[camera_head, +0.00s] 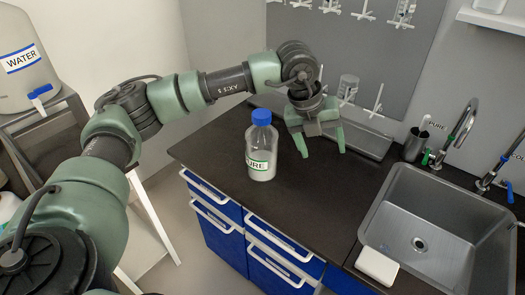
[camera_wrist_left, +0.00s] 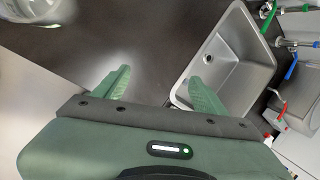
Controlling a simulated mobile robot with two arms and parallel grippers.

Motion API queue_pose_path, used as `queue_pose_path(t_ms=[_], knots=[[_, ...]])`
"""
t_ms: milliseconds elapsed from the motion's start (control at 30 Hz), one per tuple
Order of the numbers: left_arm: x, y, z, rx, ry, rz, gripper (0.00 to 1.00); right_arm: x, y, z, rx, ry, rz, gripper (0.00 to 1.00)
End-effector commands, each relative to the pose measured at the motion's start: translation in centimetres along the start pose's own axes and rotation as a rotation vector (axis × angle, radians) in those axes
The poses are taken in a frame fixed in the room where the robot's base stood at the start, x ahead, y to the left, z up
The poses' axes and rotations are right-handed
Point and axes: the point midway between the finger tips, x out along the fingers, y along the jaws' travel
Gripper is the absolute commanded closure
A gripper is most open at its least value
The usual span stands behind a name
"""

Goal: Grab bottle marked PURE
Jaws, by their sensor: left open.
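A clear bottle (camera_head: 261,160) with a blue cap stands upright on the dark countertop in the head view. Its white label with green edging ends in "URE". My left gripper (camera_head: 324,152) is open and empty, pointing down over the counter to the right of the bottle and apart from it. In the left wrist view the open fingers (camera_wrist_left: 160,90) have bare counter and part of the sink between and beyond them. The bottom of a clear container, probably the bottle (camera_wrist_left: 32,10), shows at the top left corner there. My right gripper is not in view.
A steel sink (camera_head: 440,225) with taps (camera_head: 463,130) is at the right. A white block (camera_head: 377,265) lies at the sink's front edge. A WATER container (camera_head: 25,75) stands far left. Counter (camera_head: 215,150) left of the bottle is clear.

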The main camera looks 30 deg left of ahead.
Motion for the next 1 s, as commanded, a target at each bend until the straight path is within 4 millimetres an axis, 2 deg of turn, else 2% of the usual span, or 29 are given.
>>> queue_pose_path(t_ms=[33, 133, 200, 333, 433, 667, 800, 1000], knots=[[-2.4, 3.1, 3.0, -0.061, -0.083, 0.116, 0.28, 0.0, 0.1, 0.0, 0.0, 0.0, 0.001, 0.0], [-6.1, 7.9, 6.4, -0.171, -0.194, 0.285, 0.28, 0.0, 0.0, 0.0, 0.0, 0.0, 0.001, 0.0], [-8.0, 10.1, 7.6, -0.227, -0.243, 0.36, 0.28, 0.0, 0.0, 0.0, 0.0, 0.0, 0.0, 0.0], [-9.8, 12.1, 8.6, -0.284, -0.29, 0.427, 0.28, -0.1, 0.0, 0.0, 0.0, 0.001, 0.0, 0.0], [-9.5, 12.8, 8.9, -0.294, -0.294, 0.44, 0.28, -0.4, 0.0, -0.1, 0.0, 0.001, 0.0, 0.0], [-7.4, 13.8, 9.5, -0.289, -0.292, 0.437, 0.28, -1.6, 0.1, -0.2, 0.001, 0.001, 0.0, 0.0], [-5.7, 14.7, 10.2, -0.289, -0.29, 0.438, 0.28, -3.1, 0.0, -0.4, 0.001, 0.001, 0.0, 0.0], [-3.6, 15.7, 10.6, -0.288, -0.292, 0.435, 0.28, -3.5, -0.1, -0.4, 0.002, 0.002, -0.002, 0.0]])
